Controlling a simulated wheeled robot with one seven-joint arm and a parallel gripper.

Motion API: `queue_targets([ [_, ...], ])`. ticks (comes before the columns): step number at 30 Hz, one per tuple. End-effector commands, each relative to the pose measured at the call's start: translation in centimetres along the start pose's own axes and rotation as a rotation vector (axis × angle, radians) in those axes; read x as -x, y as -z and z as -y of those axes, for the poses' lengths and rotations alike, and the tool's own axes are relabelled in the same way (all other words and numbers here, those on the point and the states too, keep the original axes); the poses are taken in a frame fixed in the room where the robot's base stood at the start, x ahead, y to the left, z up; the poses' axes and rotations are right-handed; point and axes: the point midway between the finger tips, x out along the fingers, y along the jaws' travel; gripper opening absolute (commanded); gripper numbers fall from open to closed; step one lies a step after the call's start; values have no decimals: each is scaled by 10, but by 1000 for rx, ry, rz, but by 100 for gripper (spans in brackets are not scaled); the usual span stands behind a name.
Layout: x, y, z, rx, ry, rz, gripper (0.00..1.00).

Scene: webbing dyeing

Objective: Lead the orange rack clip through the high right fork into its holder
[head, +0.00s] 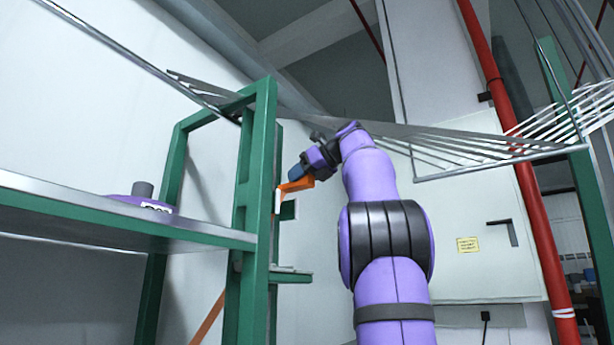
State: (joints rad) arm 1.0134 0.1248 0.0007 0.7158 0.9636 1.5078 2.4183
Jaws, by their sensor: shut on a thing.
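My gripper (301,173) is at the end of my raised purple arm, near the centre of the view. It is shut on the orange rack clip (297,185). The clip reaches left from the jaws toward the green upright of the rack. A small white piece (277,201) shows at the clip's left end, close beside the green post (262,190). I cannot tell whether the clip touches the post. I cannot make out the high right fork or the holder with certainty. A small green plate (288,211) sits just below the clip.
A green-framed shelf (60,215) with a purple item (140,202) stands at left. A small green ledge (290,277) juts from the post. Slatted metal racks (500,148) hang overhead at right. A red pipe (520,165) and a pale cabinet (465,215) stand behind.

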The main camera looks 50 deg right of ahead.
Motion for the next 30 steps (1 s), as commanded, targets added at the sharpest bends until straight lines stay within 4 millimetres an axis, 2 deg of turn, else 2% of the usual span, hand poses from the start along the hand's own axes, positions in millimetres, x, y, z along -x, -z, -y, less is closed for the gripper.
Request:
queue_targets([
  [10, -22, -9, 0, 0, -1, 0, 14],
  [30, -38, 36, 0, -1, 0, 0, 14],
])
